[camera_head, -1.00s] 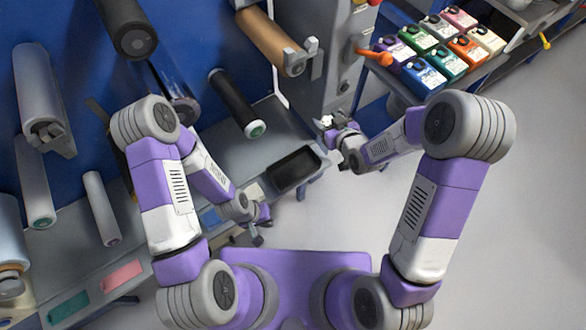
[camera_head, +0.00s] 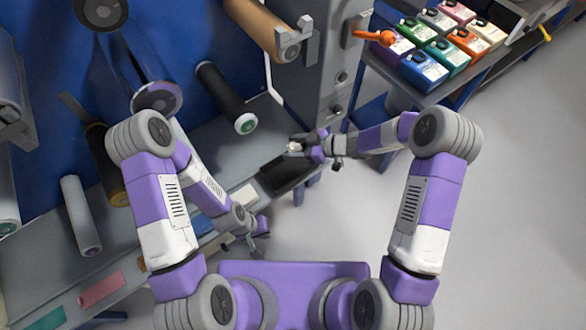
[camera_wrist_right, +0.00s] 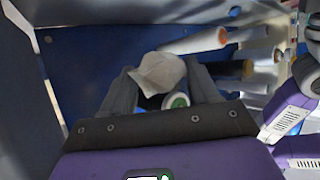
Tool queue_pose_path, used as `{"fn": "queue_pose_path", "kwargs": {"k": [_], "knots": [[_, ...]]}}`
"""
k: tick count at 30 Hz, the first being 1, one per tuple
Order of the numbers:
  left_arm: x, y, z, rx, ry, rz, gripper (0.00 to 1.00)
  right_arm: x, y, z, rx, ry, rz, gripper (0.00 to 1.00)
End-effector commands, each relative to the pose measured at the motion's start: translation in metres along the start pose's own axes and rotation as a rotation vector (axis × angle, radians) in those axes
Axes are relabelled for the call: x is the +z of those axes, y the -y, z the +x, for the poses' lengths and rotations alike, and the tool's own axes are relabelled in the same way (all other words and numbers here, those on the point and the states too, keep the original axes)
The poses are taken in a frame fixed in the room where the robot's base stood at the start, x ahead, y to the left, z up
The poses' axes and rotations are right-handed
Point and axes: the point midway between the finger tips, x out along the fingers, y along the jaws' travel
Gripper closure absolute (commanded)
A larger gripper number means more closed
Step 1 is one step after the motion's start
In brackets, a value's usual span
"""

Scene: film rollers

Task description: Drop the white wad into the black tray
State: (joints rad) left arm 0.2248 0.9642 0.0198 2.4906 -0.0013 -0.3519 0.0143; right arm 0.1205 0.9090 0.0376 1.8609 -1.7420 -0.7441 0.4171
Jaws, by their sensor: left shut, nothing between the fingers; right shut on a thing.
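The white wad (camera_head: 293,146) is held at the tip of my right gripper (camera_head: 298,144), over the far edge of the black tray (camera_head: 282,181). In the right wrist view the wad (camera_wrist_right: 160,73) is pinched between the two grey fingers of the right gripper (camera_wrist_right: 162,84). The black tray sits on the grey bench, and I see nothing in its visible part; the right gripper hides part of its far side. My left gripper (camera_head: 258,246) is shut and empty, low beside the bench's front edge, to the left of and nearer than the tray.
A black roller with a green end (camera_head: 228,98) and a brown roller (camera_head: 262,28) stick out behind the tray. A grey machine column (camera_head: 325,85) stands behind my right forearm. A rack of coloured bottles (camera_head: 440,45) is at upper right. The floor at right is clear.

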Motion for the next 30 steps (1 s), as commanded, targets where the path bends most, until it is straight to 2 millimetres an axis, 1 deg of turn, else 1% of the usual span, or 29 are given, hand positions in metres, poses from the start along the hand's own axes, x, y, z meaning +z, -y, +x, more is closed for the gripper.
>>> {"fn": "queue_pose_path", "kwargs": {"k": [12,15,18,25,26,30], "knots": [[-0.002,0.015,0.041,0.0,0.0,0.0,1.0,0.042,0.0,0.02,0.001,0.0,0.0,0.68],[-0.002,0.018,0.048,0.0,0.0,0.0,1.0,0.049,0.0,0.023,0.001,-0.001,0.0,0.68],[-0.002,0.019,0.051,0.0,0.0,0.0,1.0,0.051,0.0,0.025,0.001,-0.001,-0.001,0.68],[-0.002,0.018,0.049,0.0,0.0,0.0,1.0,0.05,0.0,0.024,0.001,-0.001,-0.001,0.68],[-0.002,0.018,0.049,0.0,0.0,0.0,1.0,0.05,0.0,0.024,0.001,-0.001,-0.001,0.39],[-0.002,0.018,0.049,0.0,0.0,0.0,1.0,0.05,0.0,0.024,0.001,0.0,-0.001,0.17]]}}
